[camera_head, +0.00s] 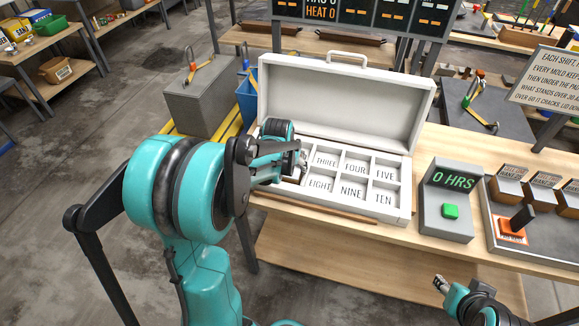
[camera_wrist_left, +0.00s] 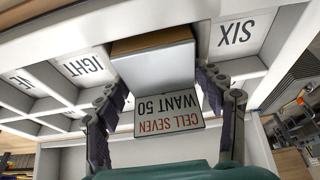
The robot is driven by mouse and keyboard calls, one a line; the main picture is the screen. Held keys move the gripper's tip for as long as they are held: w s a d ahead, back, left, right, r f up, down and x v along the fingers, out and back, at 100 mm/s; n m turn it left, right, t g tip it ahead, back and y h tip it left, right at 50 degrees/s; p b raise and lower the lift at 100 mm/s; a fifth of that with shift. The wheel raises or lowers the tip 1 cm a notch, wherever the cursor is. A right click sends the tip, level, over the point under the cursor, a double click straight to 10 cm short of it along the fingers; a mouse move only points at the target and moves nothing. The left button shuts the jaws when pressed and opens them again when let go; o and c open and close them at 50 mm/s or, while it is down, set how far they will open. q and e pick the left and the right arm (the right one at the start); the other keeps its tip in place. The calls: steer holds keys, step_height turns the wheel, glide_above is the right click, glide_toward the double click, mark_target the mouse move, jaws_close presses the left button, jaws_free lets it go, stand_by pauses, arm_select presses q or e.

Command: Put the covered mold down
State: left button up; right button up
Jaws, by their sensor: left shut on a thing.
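My left gripper (camera_wrist_left: 165,115) is shut on the covered mold (camera_wrist_left: 155,65), a brown block under a smooth grey-white cover. Its tag (camera_wrist_left: 168,121) reads CELL SEVEN WANT 50, upside down in the left wrist view. The mold is at a cell between those marked EIGHT and SIX; I cannot tell whether it touches the cell floor. In the head view my left gripper (camera_head: 295,160) is at the left end of the open white case (camera_head: 402,212) and hides the mold and nearby cells. My right gripper (camera_head: 440,284) is at the lower right, apart from the case.
The case lid (camera_head: 340,105) stands open at the back. A grey box (camera_head: 446,205) with a green button and 0 HRS display stands right of the case. A thin wooden strip (camera_head: 320,208) lies along the front. Several brown molds (camera_head: 545,190) stand farther right.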

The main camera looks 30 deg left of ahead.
arm_select(q)
steer(key=o, duration=1.7)
steer(key=shift+o, duration=0.2)
steer(key=shift+r+p, duration=0.3)
steer(key=p+v, duration=0.4)
steer(key=v, duration=0.7)
steer(key=s+d+r+m+t+h, duration=0.1)
steer(key=s+d+r+m+t, duration=0.1)
steer(key=s+d, duration=1.2)
steer(key=shift+s+d+r+m+t, duration=0.3)
steer(key=shift+s+r+t, duration=0.15)
steer(key=shift+s+t, duration=0.1)
